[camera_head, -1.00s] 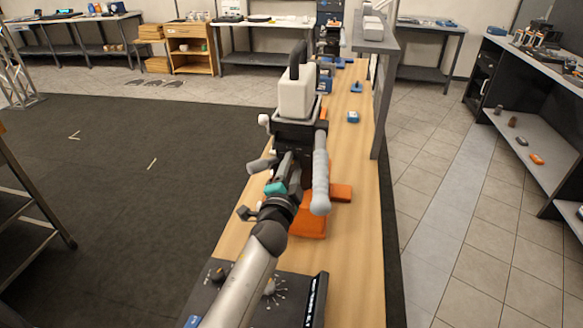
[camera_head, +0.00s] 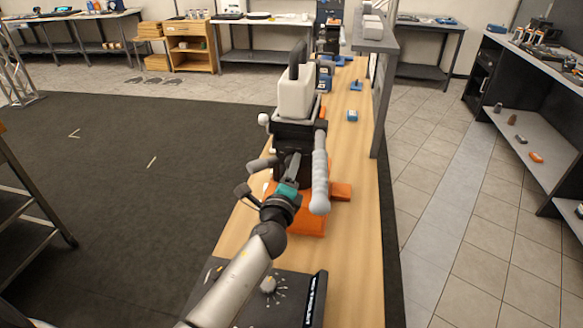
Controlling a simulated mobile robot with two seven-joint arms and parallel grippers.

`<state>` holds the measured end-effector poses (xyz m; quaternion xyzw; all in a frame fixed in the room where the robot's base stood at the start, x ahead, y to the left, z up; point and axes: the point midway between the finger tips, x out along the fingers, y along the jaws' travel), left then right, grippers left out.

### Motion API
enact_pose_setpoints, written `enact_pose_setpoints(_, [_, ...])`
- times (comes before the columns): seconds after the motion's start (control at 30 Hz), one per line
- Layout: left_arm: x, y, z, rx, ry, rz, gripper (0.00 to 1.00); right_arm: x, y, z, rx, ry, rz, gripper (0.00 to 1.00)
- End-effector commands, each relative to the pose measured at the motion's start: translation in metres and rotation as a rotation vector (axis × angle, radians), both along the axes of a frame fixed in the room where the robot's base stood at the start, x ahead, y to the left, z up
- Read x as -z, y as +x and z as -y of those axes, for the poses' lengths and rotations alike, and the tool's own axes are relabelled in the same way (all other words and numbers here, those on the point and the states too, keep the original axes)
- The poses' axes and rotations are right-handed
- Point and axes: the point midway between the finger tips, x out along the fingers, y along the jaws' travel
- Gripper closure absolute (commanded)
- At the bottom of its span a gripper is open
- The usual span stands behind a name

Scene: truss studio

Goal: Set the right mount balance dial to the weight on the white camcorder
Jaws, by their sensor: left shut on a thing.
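The white camcorder (camera_head: 296,97) with a black top handle sits upright on the black mount (camera_head: 292,133). The mount stands over an orange base (camera_head: 309,223) on the long wooden bench, with grey handles at its sides. My left gripper (camera_head: 294,167) reaches up from below to the mount's near face, under the camcorder. It is shut on the mount balance dial, which is mostly hidden by the fingers and wrist. The camcorder's weight marking is not readable here. My right gripper is out of view.
A dark control panel (camera_head: 278,302) with a knob and a lit strip lies on the near bench end, partly behind my left forearm.

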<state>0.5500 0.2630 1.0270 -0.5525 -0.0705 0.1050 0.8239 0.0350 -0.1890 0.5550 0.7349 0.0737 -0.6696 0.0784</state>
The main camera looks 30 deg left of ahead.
Motion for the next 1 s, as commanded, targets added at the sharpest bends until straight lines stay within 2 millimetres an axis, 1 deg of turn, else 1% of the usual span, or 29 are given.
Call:
enact_pose_setpoints(0.03, [-0.0026, 0.0009, 0.0004, 0.002, 0.021, -0.001, 1.00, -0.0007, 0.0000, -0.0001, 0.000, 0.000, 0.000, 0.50])
enact_pose_setpoints(0.3, [-0.0024, 0.0010, 0.0000, 0.002, 0.088, -0.017, 1.00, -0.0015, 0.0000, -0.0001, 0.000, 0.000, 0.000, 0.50])
enact_pose_setpoints(0.77, [-0.0021, 0.0010, 0.0001, 0.001, 0.097, -0.020, 1.00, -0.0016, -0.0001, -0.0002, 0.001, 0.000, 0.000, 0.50])
enact_pose_setpoints(0.8, [-0.0021, 0.0010, 0.0001, 0.001, 0.097, -0.020, 0.49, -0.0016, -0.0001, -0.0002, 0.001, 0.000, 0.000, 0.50])
enact_pose_setpoints(1.0, [-0.0011, 0.0006, -0.0001, 0.001, 0.096, -0.022, 0.27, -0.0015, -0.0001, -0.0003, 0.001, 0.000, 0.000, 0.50])
